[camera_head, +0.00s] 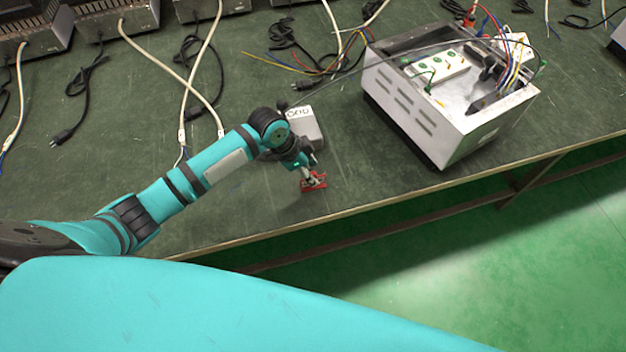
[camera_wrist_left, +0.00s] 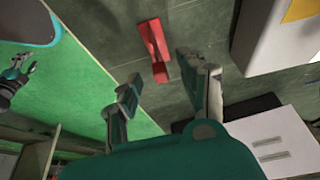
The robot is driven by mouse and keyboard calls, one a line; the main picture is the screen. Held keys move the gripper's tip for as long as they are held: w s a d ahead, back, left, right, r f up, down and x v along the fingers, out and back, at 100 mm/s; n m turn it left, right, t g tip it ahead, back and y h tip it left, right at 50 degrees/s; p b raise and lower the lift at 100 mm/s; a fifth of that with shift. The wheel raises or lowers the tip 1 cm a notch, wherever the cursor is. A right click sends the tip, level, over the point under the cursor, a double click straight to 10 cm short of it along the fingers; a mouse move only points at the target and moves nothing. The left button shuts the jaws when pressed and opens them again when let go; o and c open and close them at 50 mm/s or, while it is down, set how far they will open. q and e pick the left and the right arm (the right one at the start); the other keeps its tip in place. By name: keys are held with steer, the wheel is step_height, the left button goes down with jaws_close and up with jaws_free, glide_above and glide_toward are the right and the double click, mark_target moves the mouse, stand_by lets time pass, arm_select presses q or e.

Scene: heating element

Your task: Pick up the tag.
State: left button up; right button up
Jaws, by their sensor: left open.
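The red tag (camera_head: 316,184) lies on the green bench top near its front edge. It also shows in the left wrist view as a red bar (camera_wrist_left: 154,48). My left gripper (camera_head: 308,176) points down at the tag and partly hides it in the head view. In the left wrist view its two fingers (camera_wrist_left: 162,88) are spread apart with nothing between them, and the tag lies beyond their tips. My right gripper (camera_wrist_left: 18,72) seems to show at the left edge of the left wrist view, small and dark; its jaw state is unclear.
A small grey box (camera_head: 306,128) stands just behind the left gripper. A large metal case (camera_head: 420,115) with wires stands to the right. Cables and power supplies (camera_head: 118,16) lie at the back. The bench's front edge (camera_head: 370,200) is close to the tag.

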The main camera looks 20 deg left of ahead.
arm_select(q)
steer(key=x, duration=0.2)
steer(key=shift+w+d+f, duration=0.1)
steer(key=shift+f, duration=0.15)
jaws_close()
